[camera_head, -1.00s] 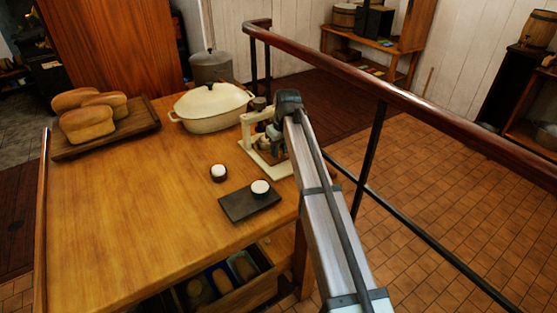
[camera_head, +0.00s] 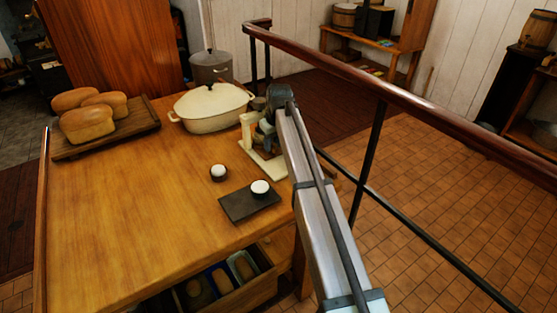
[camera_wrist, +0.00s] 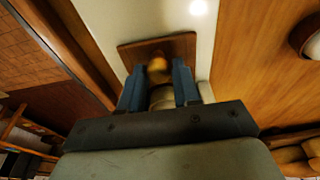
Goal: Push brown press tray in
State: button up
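The cream press stands at the table's right edge in the head view, partly hidden by my arm; its upright (camera_head: 247,132) and base (camera_head: 268,166) show. In the wrist view the brown press tray (camera_wrist: 132,52) is a square plate lying over a pale strip, with a rounded yellowish-brown knob (camera_wrist: 157,66) on its near side. My gripper (camera_wrist: 157,76) is open, its two blue fingers apart on either side of the knob. I cannot tell whether they touch the tray or knob. In the head view my arm hides the tray and most of the gripper.
A cream lidded pot (camera_head: 211,108) stands behind the press. A railing (camera_head: 400,85) runs close on the right. The table's left front is clear.

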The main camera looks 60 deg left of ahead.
jog(key=o, duration=0.4)
jog(key=shift+r, duration=0.1)
jog(key=shift+a+v, duration=0.2)
jog(key=shift+v, duration=0.9)
jog(key=shift+a+v, duration=0.2)
jog(key=shift+v, duration=0.9)
jog(key=shift+a+v, duration=0.2)
jog(key=shift+v, duration=0.9)
jog(key=shift+r, duration=0.1)
